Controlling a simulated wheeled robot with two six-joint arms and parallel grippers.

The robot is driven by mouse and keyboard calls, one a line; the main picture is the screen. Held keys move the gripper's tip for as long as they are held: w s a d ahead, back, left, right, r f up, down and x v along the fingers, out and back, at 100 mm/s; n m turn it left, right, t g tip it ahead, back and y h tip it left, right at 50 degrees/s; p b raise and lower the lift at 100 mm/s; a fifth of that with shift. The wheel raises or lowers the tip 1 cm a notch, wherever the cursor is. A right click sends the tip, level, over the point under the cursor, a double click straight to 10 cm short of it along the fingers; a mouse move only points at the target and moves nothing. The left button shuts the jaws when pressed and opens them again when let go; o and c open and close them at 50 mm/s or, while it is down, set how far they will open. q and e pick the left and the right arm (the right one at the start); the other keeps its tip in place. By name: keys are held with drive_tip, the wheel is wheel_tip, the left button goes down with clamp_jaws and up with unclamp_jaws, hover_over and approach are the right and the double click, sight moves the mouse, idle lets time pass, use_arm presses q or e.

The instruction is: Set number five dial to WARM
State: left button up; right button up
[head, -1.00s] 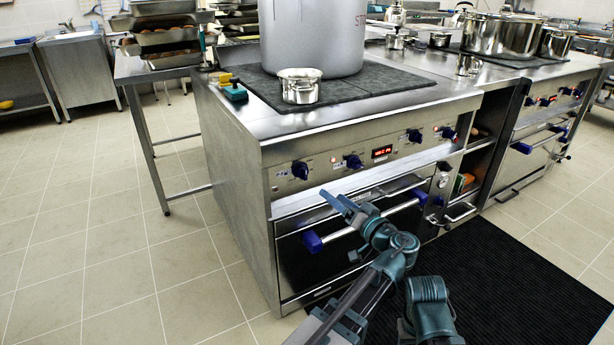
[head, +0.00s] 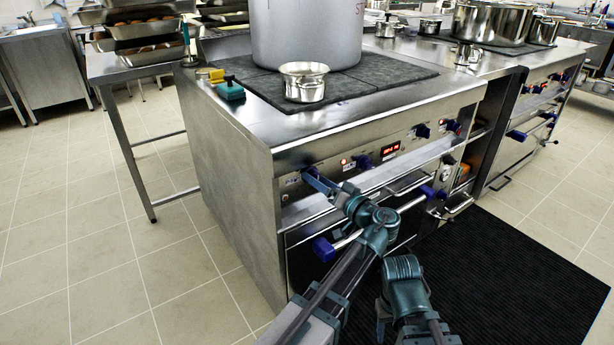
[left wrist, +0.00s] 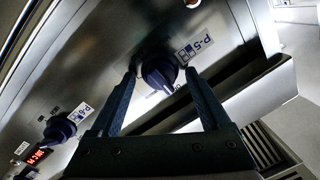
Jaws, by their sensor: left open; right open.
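The number five dial (left wrist: 158,72) is a dark blue knob beside a white "P-5" label (left wrist: 203,46) on the steel stove front. In the head view it is the leftmost knob (head: 308,173), partly hidden by my left gripper (head: 322,184). In the left wrist view my left gripper (left wrist: 165,85) is open, with one finger on each side of the knob. I cannot tell whether either finger touches it. The dial's setting is too small to read. My right gripper (head: 392,308) is low in front of the stove, its jaws hard to make out.
The neighbouring dial (head: 363,162) and a red-lit display (head: 391,148) sit to the right on the panel. An oven handle (head: 385,227) runs below. A small pot (head: 304,84) and a big stockpot (head: 306,35) stand on the stove top. Floor at left is clear.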

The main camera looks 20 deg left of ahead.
use_arm(q)
clamp_jaws()
idle(0.4)
drive_tip(key=m+t+b, duration=0.1)
drive_tip(key=m, duration=0.9)
drive_tip(key=shift+f+m+b, duration=0.15)
drive_tip(key=shift+m+b, duration=0.2)
drive_tip(key=shift+m, duration=0.35)
idle(0.3)
